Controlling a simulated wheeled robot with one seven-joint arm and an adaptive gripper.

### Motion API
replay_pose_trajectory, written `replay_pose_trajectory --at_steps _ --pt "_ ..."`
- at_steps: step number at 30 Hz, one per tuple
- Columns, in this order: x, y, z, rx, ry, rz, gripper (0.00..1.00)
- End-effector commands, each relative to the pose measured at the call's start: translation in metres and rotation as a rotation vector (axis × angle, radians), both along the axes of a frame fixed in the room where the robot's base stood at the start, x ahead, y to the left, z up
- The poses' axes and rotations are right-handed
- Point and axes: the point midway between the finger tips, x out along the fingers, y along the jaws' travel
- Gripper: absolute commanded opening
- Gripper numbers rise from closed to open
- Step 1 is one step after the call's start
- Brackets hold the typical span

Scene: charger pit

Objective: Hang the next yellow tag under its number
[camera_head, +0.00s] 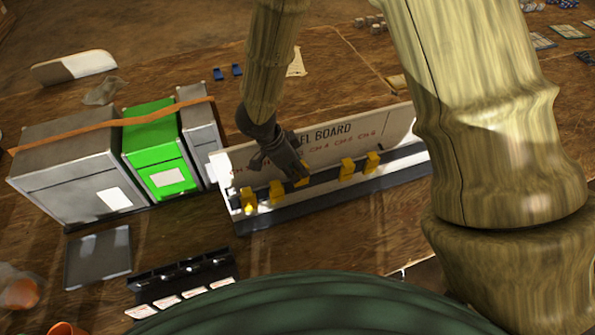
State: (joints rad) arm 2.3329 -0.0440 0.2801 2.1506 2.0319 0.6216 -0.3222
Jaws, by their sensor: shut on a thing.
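The white label board (225,168) stands upright on the table, with red channel numbers in a row and a dark rail (325,205) below. My gripper (299,174) is at the middle of the board, shut on a yellow tag (304,172) that it partly hides. Two yellow tags (248,200) (277,192) are at the rail to the left, and two more (347,168) (372,163) are to the right. My gripper covers some of the numbers. I cannot tell whether the held tag touches the rail.
A grey box (75,175), a green box (160,150) and a narrow grey box (200,118) stand left of the board under an orange strap (120,121). A grey tray (98,257) and a black rack (180,275) with white cards lie in front. My arm blocks the right side.

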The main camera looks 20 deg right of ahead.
Motion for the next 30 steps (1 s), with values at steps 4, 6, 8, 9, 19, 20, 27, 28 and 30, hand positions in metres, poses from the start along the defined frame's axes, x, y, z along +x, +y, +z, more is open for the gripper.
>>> replay_pose_trajectory --at_steps 4,6,8,9,19,20,27,28,30 --pt "0.006 0.000 -0.006 -0.001 -0.001 0.000 0.05" --pt "0.006 0.000 -0.009 -0.001 -0.002 0.001 0.05" --pt "0.006 0.000 -0.012 -0.001 -0.001 -0.001 0.05" --pt "0.006 0.000 -0.014 -0.001 -0.001 -0.001 0.05" --pt "0.006 0.000 -0.031 0.000 -0.003 0.000 0.05" --pt "0.006 0.000 -0.032 0.000 -0.003 0.000 0.05" --pt "0.007 0.000 -0.044 0.000 -0.004 0.002 0.05" --pt "0.007 0.000 -0.046 0.000 -0.004 0.002 0.05" --pt "0.006 0.000 -0.047 0.001 -0.002 0.001 0.05"
